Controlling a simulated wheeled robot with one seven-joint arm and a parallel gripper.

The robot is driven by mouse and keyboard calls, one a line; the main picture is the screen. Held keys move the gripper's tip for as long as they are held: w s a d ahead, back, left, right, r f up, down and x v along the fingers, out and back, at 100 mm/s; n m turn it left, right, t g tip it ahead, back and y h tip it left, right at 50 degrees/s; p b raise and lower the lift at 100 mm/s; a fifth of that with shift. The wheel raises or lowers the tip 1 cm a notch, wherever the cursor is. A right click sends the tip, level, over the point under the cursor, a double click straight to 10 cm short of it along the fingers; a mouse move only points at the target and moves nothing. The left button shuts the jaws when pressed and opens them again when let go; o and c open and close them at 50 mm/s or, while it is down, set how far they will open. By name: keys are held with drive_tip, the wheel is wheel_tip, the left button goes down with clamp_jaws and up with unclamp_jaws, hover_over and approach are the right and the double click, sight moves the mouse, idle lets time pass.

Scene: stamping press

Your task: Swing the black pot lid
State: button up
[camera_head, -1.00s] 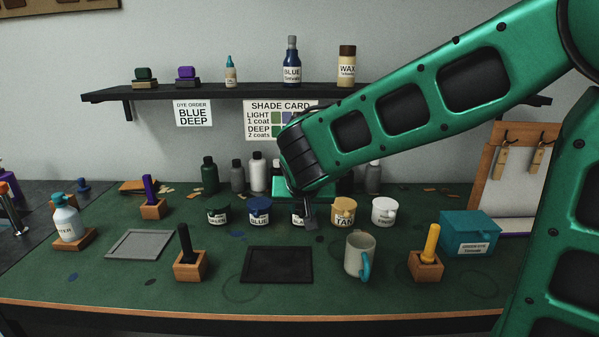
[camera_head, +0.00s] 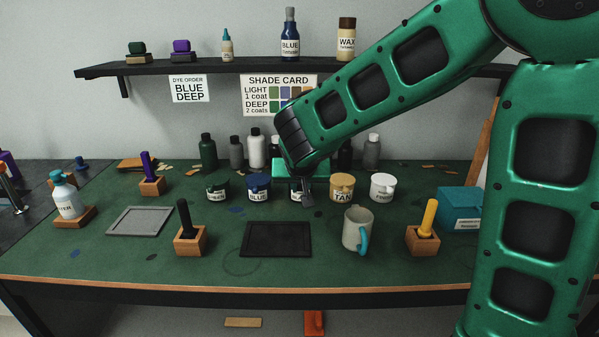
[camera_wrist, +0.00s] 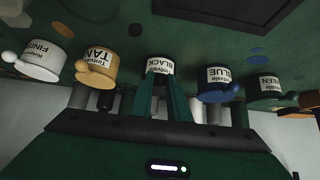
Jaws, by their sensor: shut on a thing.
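The black pot (camera_head: 296,195) stands in the middle of the row of small labelled pots, partly hidden behind my gripper (camera_head: 307,200). In the wrist view, the label of the black pot (camera_wrist: 158,62) shows just beyond the tips of my gripper (camera_wrist: 160,74). The two green fingers come together at the front edge of the pot's lid, shut on its tab. The fingers cover the tab and most of the lid, so I cannot tell its angle.
The blue pot (camera_head: 258,188) and tan pot (camera_head: 342,188) stand close on either side. The green pot (camera_head: 217,188) and white pot (camera_head: 383,188) end the row. Several bottles stand behind.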

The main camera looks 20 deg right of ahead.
drive_tip(key=shift+w+r, duration=0.25)
drive_tip(key=shift+r, duration=0.9)
drive_tip(key=shift+w+d+r, duration=0.15)
drive_tip(key=shift+w+r, duration=0.2)
drive_tip(key=shift+r, duration=0.35)
drive_tip(key=shift+w+d+r, duration=0.1)
drive_tip(key=shift+w+r, duration=0.25)
drive_tip(key=shift+r, duration=0.35)
drive_tip(key=shift+w+d+r, duration=0.25)
drive_tip(key=shift+w+r, duration=0.75)
drive_tip(key=shift+r, duration=0.1)
